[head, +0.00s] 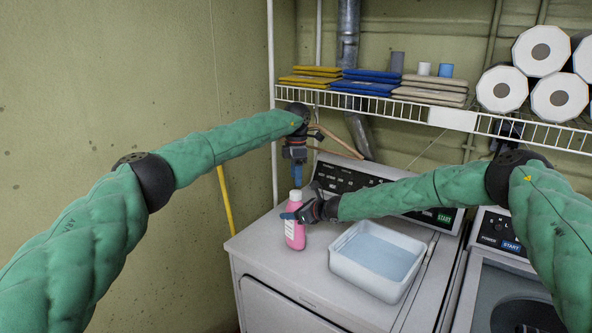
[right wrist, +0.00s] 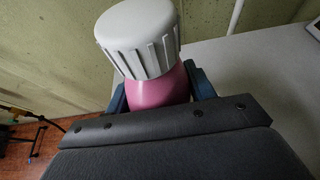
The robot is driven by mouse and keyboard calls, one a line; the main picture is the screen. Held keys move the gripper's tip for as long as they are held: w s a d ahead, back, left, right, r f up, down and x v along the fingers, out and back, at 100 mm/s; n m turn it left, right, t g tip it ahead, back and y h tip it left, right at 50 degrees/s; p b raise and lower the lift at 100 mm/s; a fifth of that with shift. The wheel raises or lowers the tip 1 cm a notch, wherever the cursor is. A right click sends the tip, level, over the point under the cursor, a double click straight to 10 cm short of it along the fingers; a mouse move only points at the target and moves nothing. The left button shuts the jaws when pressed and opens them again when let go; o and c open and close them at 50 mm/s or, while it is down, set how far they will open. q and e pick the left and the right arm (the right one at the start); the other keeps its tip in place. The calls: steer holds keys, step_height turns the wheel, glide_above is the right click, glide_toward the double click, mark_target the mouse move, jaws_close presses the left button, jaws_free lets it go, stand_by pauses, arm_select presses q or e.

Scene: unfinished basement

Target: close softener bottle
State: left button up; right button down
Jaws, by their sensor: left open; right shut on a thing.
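The pink softener bottle (head: 295,234) stands upright on top of the white machine, near its left front corner. Its ribbed white cap (right wrist: 140,38) sits on the bottle's neck, and it also shows in the head view (head: 295,196). My right gripper (head: 291,215) is shut on the bottle's upper body, with its blue fingers on either side of the pink surface in the right wrist view (right wrist: 160,92). My left gripper (head: 297,178) points down just above the cap. It is open, and a small gap to the cap is hard to judge.
A white tub (head: 338,262) with pale blue contents stands right of the bottle. Behind is the machine's control panel (head: 340,180). A wire shelf (head: 390,107) above holds folded cloths and paper rolls. The front left machine top (head: 262,240) is clear.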

mark_target(296, 191)
arm_select(q)
steer(key=n, duration=0.7)
steer(key=shift+r, duration=0.25)
steer(key=n, duration=0.6)
steer(key=shift+r+n, duration=0.2)
steer(key=shift+n, duration=0.2)
steer(key=n, duration=0.7)
steer(key=shift+w+r, duration=0.1)
steer(key=shift+r, duration=0.1)
steer(key=n, duration=0.5)
steer(key=shift+r+n, duration=0.2)
steer(key=shift+n, duration=0.1)
steer(key=shift+f, duration=0.15)
steer(key=shift+s+f, duration=0.2)
steer(key=shift+f, duration=3.65)
